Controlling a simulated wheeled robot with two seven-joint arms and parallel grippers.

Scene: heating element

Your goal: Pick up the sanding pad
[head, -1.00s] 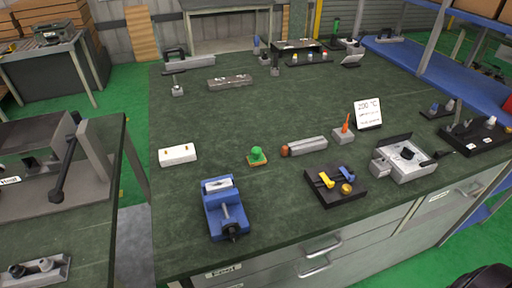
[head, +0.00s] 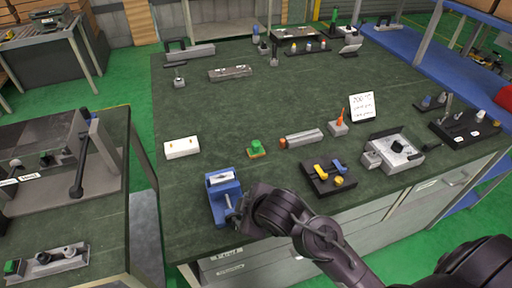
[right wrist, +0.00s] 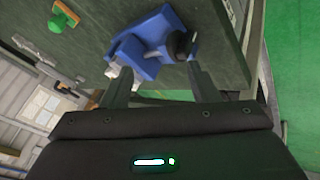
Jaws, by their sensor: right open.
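The sanding pad, which I take to be the small block with a green knob on an orange-brown base (head: 256,148), lies on the green table top. It also shows at the upper left of the right wrist view (right wrist: 63,18). My right gripper (right wrist: 159,70) is open and empty, its two fingers spread in front of the blue vise. In the head view my right arm reaches in from the lower right and its hand is beside the vise, nearer the table's front edge than the pad. The fingers are hard to make out there. My left gripper is not in view.
The blue vise (head: 223,199) stands at the front edge. A white block (head: 182,148) is left of the pad and a grey bar tool (head: 304,138) right of it. A black tray (head: 322,185) with yellow and blue parts is further right.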

